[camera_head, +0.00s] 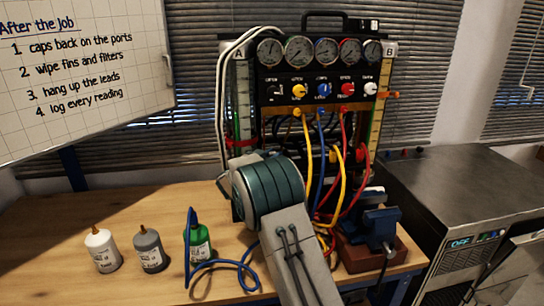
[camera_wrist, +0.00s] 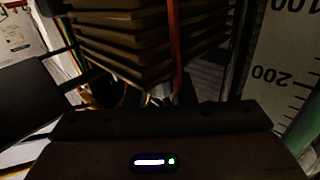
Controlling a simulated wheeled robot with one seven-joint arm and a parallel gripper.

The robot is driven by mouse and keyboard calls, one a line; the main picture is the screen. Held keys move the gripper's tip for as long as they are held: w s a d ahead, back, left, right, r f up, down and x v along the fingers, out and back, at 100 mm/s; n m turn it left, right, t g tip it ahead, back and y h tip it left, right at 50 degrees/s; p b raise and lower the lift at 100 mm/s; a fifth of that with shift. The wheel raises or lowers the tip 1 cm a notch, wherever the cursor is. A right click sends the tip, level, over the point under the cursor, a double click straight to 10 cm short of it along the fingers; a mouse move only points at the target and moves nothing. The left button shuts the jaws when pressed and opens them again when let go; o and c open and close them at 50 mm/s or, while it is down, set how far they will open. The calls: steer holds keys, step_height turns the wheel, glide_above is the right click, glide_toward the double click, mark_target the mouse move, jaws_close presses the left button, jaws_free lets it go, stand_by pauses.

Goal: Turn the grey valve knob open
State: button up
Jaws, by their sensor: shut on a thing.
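In the head view I cannot make out a grey valve knob for certain; my arm covers the lower left of the gauge rig (camera_head: 318,75). A row of knobs runs under its gauges: a dark one (camera_head: 274,92) at the left, then yellow, blue, red and white (camera_head: 370,89). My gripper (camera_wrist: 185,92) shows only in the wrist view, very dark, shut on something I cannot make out. A white scale (camera_wrist: 287,62) marked 100 and 200 stands right of it. In the head view my gripper is hidden behind my arm.
White, grey and green bottles (camera_head: 200,243) stand left of my arm, with a blue hose by the green one. Yellow, blue and red hoses (camera_head: 340,175) hang from the rig. A blue vise (camera_head: 378,226) is at the right. The bench's left side (camera_head: 45,235) is clear.

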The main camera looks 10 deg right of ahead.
steer(key=shift+f+n+t+y+b, duration=0.1)
steer(key=shift+n+t+y+b, duration=0.2)
steer(key=shift+y+b, duration=0.15)
steer(key=n+t+y+b, duration=0.2)
steer(key=n+y+b, duration=0.1)
steer(key=y+b, duration=0.1)
steer(key=shift+f+t+b, duration=0.15)
steer(key=shift+t+b, duration=0.25)
steer(key=shift+b, duration=0.45)
steer(key=shift+n+t+y+b, duration=0.4)
steer(key=shift+n+y+b, duration=0.4)
steer(key=shift+y+b, duration=0.35)
steer(key=shift+b, duration=0.4)
steer(key=shift+r+n+y+b, duration=0.3)
steer(key=shift+y, duration=0.1)
steer(key=o, duration=0.9)
